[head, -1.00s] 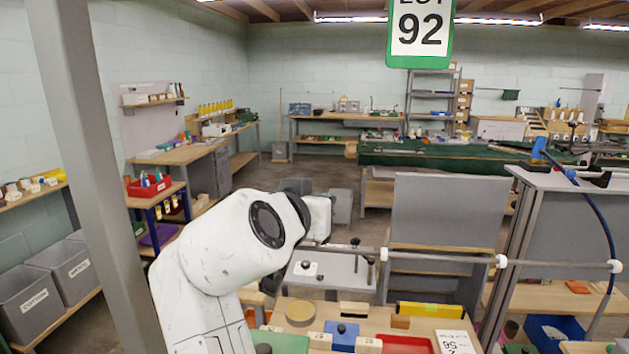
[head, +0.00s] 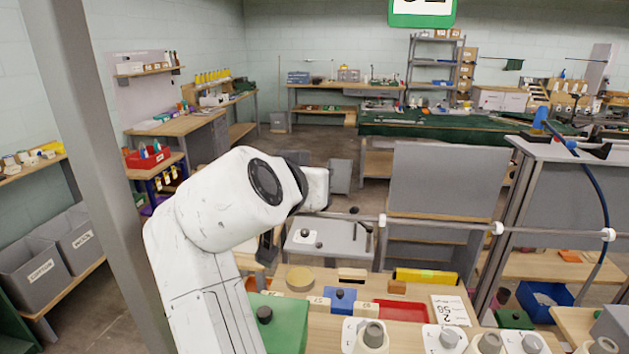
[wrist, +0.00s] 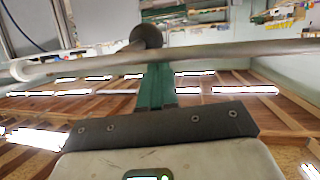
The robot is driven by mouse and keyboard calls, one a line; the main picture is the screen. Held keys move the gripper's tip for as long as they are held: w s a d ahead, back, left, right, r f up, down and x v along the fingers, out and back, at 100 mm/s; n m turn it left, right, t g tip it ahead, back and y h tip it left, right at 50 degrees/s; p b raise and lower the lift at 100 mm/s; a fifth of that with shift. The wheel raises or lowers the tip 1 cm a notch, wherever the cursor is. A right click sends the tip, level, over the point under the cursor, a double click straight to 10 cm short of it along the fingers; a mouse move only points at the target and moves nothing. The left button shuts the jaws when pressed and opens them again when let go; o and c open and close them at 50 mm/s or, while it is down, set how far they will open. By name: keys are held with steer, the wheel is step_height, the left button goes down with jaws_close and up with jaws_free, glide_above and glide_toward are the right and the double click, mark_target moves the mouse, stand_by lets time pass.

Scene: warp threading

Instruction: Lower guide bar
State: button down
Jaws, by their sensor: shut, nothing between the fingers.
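The guide bar (head: 440,225) is a long thin grey rod with white rings on it. It runs level across the right half of the head view, above the workbench. In the wrist view it also crosses the picture (wrist: 225,55). My gripper (wrist: 157,72) shows there as two green fingers, closed together and empty. Their tips reach up to the bar in the picture; I cannot tell whether they touch it. A dark round knob (wrist: 146,37) shows just beyond the tips.
A grey post (head: 85,150) stands at left. A grey panel frame (head: 560,190) with a blue hose stands at right.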

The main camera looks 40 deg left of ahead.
steer(key=b+v, duration=0.2)
steer(key=v, duration=0.8)
stand_by(0.3)
